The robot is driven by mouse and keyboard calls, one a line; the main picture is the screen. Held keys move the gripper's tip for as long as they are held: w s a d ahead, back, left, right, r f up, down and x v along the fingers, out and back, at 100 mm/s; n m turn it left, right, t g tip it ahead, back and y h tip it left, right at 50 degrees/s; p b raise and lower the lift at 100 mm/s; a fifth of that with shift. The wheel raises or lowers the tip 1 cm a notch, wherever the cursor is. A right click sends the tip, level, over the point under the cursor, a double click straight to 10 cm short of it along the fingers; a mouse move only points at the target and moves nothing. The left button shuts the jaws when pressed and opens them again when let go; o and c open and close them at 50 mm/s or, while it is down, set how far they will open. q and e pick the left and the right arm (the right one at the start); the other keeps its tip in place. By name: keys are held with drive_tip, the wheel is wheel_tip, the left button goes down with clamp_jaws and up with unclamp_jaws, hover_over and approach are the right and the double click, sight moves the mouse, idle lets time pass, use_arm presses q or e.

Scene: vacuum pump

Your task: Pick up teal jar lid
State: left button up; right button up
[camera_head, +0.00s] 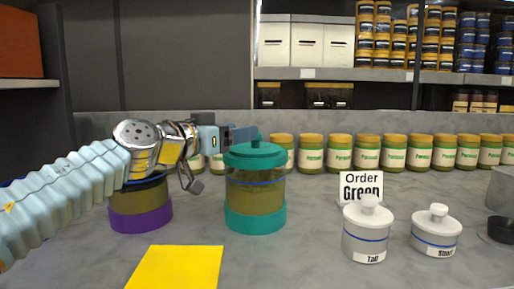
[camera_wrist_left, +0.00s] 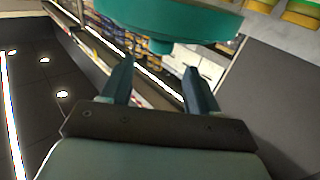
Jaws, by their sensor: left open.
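The teal lid (camera_head: 254,156) sits on top of a glass jar (camera_head: 255,195) with olive-green contents, a blue line and a teal base. Its small knob is partly hidden behind my left gripper's fingers in the head view. My left gripper (camera_head: 238,136) reaches in from the left at knob height, just above the lid's rim. In the left wrist view, my left gripper (camera_wrist_left: 160,75) is open with nothing between its fingers. The teal lid (camera_wrist_left: 185,18) shows there beyond the fingertips, its knob centred roughly between them. My right gripper is not in view.
A purple-based jar (camera_head: 140,213) stands under my left arm. White lidded jars marked Tall (camera_head: 367,234) and Short (camera_head: 436,236) stand at the right, before an Order Green sign (camera_head: 361,187). Several Parmesan jars (camera_head: 366,153) line the back. A yellow sheet (camera_head: 176,267) lies in front.

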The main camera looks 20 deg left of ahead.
sight(255, 142)
use_arm(q)
drive_tip(key=x, duration=0.4)
drive_tip(key=f+x, duration=0.1)
drive_tip(key=x, duration=0.1)
drive_tip(key=shift+s, duration=0.1)
drive_tip(key=shift+c, duration=0.4)
drive_tip(key=c, duration=0.9)
